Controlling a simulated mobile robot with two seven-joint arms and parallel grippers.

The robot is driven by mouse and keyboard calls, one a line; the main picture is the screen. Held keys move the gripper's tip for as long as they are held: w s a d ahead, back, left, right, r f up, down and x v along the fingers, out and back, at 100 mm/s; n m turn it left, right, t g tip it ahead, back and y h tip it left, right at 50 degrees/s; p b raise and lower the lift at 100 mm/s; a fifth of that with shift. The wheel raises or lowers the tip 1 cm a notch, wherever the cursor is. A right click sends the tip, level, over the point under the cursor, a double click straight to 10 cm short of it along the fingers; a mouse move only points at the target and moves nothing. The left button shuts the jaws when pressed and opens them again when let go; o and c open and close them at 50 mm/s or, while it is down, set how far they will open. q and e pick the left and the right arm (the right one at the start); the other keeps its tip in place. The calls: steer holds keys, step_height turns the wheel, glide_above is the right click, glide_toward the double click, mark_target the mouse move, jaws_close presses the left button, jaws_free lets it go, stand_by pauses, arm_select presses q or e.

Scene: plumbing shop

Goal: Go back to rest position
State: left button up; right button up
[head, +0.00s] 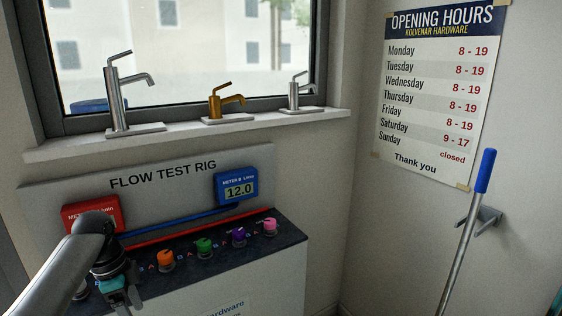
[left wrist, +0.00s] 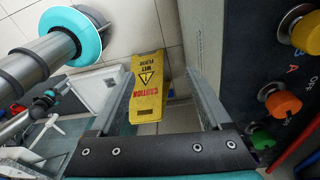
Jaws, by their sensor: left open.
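My left gripper (head: 122,303) is low at the left in the head view, in front of the left end of the flow test rig (head: 235,160). The left wrist view shows its two fingers (left wrist: 160,95) spread apart with nothing between them. They are beside the rig's dark panel (left wrist: 245,60), apart from the knobs. On that panel are a yellow knob (left wrist: 305,32), an orange knob (head: 165,260) and a green knob (head: 204,246). A purple knob (head: 239,236) and a pink knob (head: 270,226) follow to the right. My arm partly covers the red meter (head: 92,213). My right gripper does not show.
A blue meter (head: 238,187) reads 12.0. Three taps stand on the window sill (head: 175,135). A blue-handled pole (head: 470,220) leans at a wall hook on the right. A yellow caution sign (left wrist: 149,88) is on the floor below the gripper.

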arm_select(q)
steer(key=s+d+f+n+t, duration=0.1)
steer(key=s+d+f+n, duration=0.3)
steer(key=s+d+f, duration=0.8)
steer(key=s+d+r+n+t, duration=0.1)
steer(key=s+r+n, duration=0.15)
steer(key=s, duration=0.25)
steer(key=s+d+r+n+t+y, duration=0.1)
steer(key=s+n, duration=0.2)
steer(key=s, duration=0.2)
steer(key=s+d+r+n, duration=0.1)
steer(key=s+r+n, duration=0.1)
steer(key=s, duration=0.3)
step_height(320, 180, down, 22)
steer(key=s, duration=0.2)
steer(key=s+a+f+g, duration=0.2)
steer(key=s+a+f, duration=0.1)
steer(key=s+f, duration=1.2)
steer(key=shift+b, duration=0.3)
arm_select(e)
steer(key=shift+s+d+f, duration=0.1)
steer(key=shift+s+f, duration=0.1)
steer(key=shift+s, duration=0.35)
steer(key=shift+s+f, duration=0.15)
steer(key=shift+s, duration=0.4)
